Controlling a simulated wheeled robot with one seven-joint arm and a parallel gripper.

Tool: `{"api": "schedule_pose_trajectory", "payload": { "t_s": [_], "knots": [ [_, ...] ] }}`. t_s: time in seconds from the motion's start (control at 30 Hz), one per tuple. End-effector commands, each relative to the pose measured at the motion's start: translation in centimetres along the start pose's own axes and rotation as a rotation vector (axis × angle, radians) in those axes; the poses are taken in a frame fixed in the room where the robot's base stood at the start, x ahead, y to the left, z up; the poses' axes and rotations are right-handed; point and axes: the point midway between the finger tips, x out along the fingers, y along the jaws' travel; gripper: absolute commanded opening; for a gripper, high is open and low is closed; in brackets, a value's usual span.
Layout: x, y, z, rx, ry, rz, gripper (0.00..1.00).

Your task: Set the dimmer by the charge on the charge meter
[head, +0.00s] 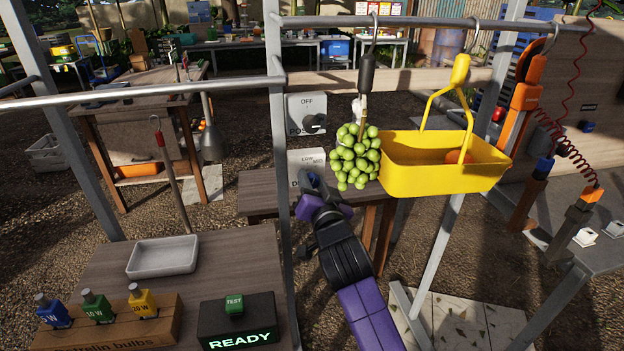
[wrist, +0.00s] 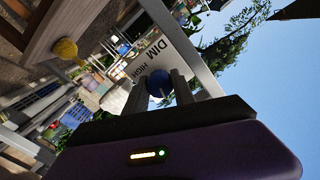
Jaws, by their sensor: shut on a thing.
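My gripper (head: 311,186) is at this plate. In the wrist view the dimmer plate (wrist: 172,58) reads "DIM" and "HIGH". A round blue knob (wrist: 160,83) sits between my two fingers, which are shut on it. The knob's pointer and exact setting cannot be read. I cannot make out a charge meter for certain in either view.
Green grapes (head: 358,160) and a yellow basket (head: 440,178) hang close to my arm's right. A black box (head: 237,322) reading "READY" and a grey tray (head: 163,257) stand lower left.

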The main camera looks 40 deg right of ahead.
Motion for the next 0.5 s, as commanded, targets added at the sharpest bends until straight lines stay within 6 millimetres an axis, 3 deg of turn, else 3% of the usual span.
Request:
{"api": "schedule_pose_trajectory", "payload": {
  "t_s": [0.5],
  "knots": [
    [-0.01, -0.19, -0.06, -0.290, -0.007, 0.004, 0.00]
  ]
}}
